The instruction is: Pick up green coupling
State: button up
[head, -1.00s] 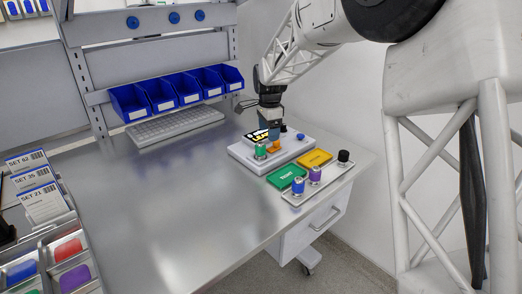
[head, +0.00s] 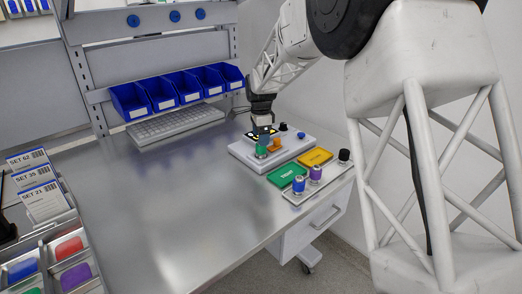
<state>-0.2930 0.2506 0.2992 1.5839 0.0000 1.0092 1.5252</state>
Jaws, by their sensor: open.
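The green coupling (head: 261,150) stands upright on the light grey fixture block (head: 244,154), near its front left. My gripper (head: 263,128) is open and points down just above and behind the green coupling, apart from it as far as I can tell. The fingertips are small in this view and partly blend with the black-and-yellow marking behind the coupling. An orange piece (head: 275,145) sits on the block just right of the green coupling.
A blue knob (head: 300,135) is at the block's right end. In front lie a green pad (head: 286,176) and a yellow pad (head: 315,157), with blue, purple (head: 316,172) and black (head: 344,155) couplings on a strip. Blue bins (head: 165,95) hang behind. The table's middle is clear.

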aim_at(261, 148)
jog(key=shift+f, duration=0.45)
jog(key=shift+f, duration=2.6)
jog(key=c, duration=1.1)
jog(key=shift+r, duration=0.15)
